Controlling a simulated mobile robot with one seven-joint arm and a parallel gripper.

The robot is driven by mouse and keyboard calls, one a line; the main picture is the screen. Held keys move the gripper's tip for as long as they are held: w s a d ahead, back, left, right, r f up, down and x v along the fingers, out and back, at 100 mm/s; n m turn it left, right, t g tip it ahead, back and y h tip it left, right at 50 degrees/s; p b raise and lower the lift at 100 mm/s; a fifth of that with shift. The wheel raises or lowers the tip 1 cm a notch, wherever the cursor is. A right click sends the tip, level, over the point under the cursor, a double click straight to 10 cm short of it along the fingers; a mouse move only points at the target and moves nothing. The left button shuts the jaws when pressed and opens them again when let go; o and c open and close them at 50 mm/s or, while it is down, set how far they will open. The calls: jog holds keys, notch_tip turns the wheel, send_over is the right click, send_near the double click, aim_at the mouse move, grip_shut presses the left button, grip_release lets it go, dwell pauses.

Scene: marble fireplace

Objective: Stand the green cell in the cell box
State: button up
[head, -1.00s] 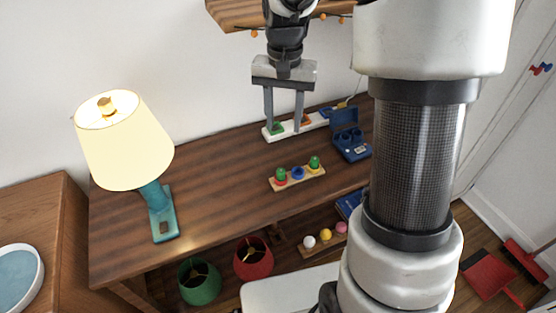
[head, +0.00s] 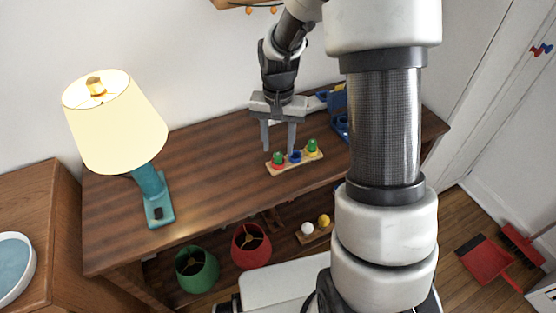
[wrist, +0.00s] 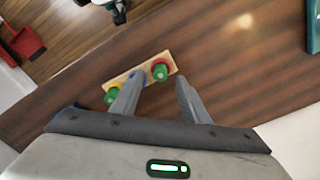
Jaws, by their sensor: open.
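Two green cells stand on a small wooden board (head: 297,165): one at the red ring on its left end (head: 278,158), one at the yellow ring on its right end (head: 312,146). My gripper (head: 278,151) is open and empty, pointing down at the board's left end. In the wrist view, the red-ring cell (wrist: 160,73) shows between the fingertips (wrist: 160,79); I cannot tell whether they touch it. The other green cell (wrist: 111,96) is beside the left finger. A blue box (head: 341,120), likely the cell box, stands behind the board, mostly hidden by my arm.
A lit lamp (head: 152,190) with a teal base stands on the left of the wooden table (head: 215,160). A white power strip (head: 318,103) lies at the back. The table between lamp and board is clear.

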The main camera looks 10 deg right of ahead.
aim_at(278, 159)
notch_tip(278, 159, down, 3)
jog(key=shift+r, duration=0.1)
grip_shut()
jog(key=shift+r, duration=0.1)
